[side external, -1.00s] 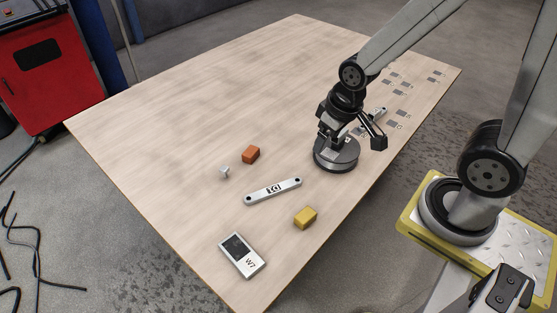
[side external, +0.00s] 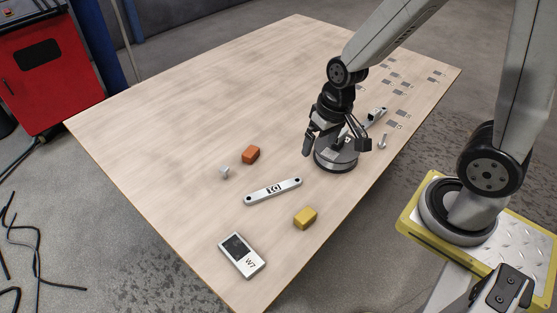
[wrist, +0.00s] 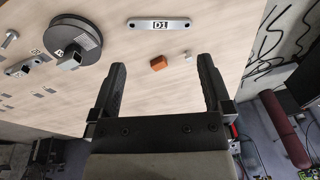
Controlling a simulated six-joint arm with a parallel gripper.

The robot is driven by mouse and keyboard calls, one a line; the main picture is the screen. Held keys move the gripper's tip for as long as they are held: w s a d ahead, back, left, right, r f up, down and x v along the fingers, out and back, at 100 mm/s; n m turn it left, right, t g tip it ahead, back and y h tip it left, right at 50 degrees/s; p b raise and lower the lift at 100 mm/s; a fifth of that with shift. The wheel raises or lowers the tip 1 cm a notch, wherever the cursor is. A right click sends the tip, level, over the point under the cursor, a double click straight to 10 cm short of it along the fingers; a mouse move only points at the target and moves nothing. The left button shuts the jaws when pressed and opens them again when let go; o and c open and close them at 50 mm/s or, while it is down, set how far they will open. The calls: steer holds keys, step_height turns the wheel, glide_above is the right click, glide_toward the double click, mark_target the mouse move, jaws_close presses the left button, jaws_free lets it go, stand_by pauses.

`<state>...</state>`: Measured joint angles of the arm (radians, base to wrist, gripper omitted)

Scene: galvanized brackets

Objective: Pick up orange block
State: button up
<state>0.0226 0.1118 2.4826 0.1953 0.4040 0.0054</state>
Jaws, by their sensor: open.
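The orange block (side external: 251,155) lies on the wooden table, left of my gripper in the side view. It also shows in the wrist view (wrist: 158,62), upper middle, with nothing touching it. My gripper (side external: 336,148) is open and empty, above and in front of the dark round disc in the side view. In the wrist view its two fingers (wrist: 162,68) are spread wide. The block appears between their tips there, but the side view shows the gripper well apart from it.
A small grey piece (side external: 223,172) lies close to the orange block. A grey link bracket (side external: 257,195), a yellow block (side external: 305,218) and a W7 plate (side external: 242,257) lie nearer. The round disc (side external: 335,166) and a bolt (side external: 382,142) are rightward. The table's far left is clear.

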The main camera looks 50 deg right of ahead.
steer(key=w+a+f+m+g+y, duration=0.1)
steer(key=w+a+f+m+y, duration=0.2)
steer(key=w+f+m+y, duration=0.45)
steer(key=m+t, duration=0.9)
steer(key=m, duration=0.8)
glide_above(256, 154)
steer(key=s+a, duration=0.7)
steer(key=s, duration=0.1)
step_height(256, 154, down, 12)
steer(key=d+f+m+t+h, duration=0.1)
steer(key=d+f+m, duration=0.1)
steer(key=w+d+f+m+t+h, duration=0.1)
steer(key=d+f+m+h, duration=0.1)
steer(key=d, duration=0.1)
steer(key=w+d+f+m+t+h, duration=0.1)
steer(key=d+f+m+h, duration=0.1)
steer(key=d+f, duration=0.1)
steer(key=shift+w+m+t+h, duration=0.25)
steer(key=shift+m+t, duration=0.05)
steer(key=shift+m, duration=0.05)
steer(key=shift+w, duration=0.1)
steer(key=shift+x, duration=1.25)
steer(key=shift+f, duration=0.1)
steer(key=shift+x, duration=2.45)
